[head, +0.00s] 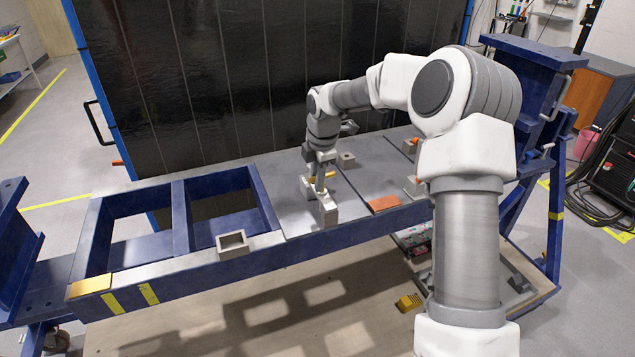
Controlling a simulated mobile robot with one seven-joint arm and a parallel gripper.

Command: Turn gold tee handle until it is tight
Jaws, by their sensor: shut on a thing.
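The gold tee handle (330,175) shows as small gold bits on both sides of my fingers, above the grey plate of the jig. My gripper (320,184) points down from above and is shut on the gold tee handle. The fingers cover the middle of the handle. The handle's stem and its thread are too small and too hidden to make out, so I cannot tell how tight it is. A grey clamp block (327,212) stands just in front of it at the plate's near edge.
The blue jig frame (180,215) has open bays to the left. A grey square bracket (233,244) sits on its front rail. Another small grey block (346,160) and an orange pad (383,204) are right of my gripper. A dark panel (230,80) stands close behind.

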